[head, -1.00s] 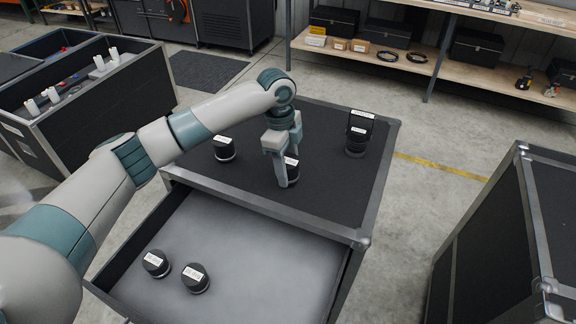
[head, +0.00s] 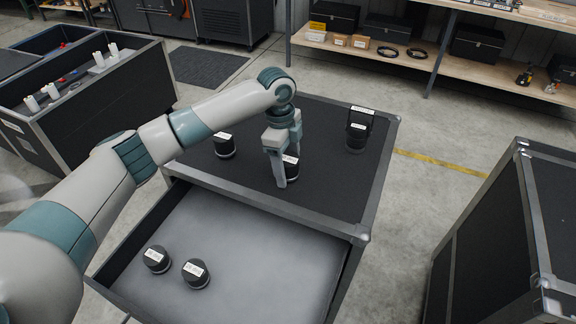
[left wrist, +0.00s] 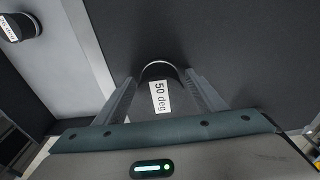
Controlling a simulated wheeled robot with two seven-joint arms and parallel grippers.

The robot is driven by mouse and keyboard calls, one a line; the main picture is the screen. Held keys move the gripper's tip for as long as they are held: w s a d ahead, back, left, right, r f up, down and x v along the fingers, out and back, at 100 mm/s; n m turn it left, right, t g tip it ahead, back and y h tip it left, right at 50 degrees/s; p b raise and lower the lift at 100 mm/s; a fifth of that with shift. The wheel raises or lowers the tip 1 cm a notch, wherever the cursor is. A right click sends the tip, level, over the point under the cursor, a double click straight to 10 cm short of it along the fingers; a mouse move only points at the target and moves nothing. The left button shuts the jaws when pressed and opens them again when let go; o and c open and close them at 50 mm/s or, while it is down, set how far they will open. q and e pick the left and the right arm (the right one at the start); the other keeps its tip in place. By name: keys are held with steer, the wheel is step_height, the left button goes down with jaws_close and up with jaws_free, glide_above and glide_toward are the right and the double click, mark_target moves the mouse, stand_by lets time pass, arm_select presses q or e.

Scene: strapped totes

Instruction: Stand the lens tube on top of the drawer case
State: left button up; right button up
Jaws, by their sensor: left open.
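The drawer case (head: 325,205) is black with metal edges, and its drawer is pulled out. A short black lens tube (head: 292,168) with a white label stands on its top near the front edge. The left wrist view shows this tube (left wrist: 158,72) with its label reading "50 deg". My left gripper (head: 287,167) is open, with one finger on each side of the tube; whether they touch it I cannot tell. The fingers partly hide the tube in the head view. My right gripper is not in view.
Another labelled black tube (head: 224,146) stands left on the case top, and a taller black item (head: 358,132) stands at the back right. Two labelled tubes (head: 157,260) (head: 195,274) are in the grey drawer (head: 255,255). Another black case (head: 500,240) stands at right.

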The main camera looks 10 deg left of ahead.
mark_target(284, 157)
arm_select(q)
steer(key=r+b, duration=0.1)
steer(key=r, duration=0.2)
steer(key=r+b, duration=0.1)
steer(key=r, duration=0.3)
steer(key=a+r+b, duration=0.1)
steer(key=r, duration=0.3)
steer(key=shift+w+a+r+b, duration=0.1)
steer(key=shift+w+r+b, duration=0.1)
steer(key=shift+b, duration=0.15)
steer(key=shift+a+r, duration=0.1)
steer(key=shift+r, duration=0.35)
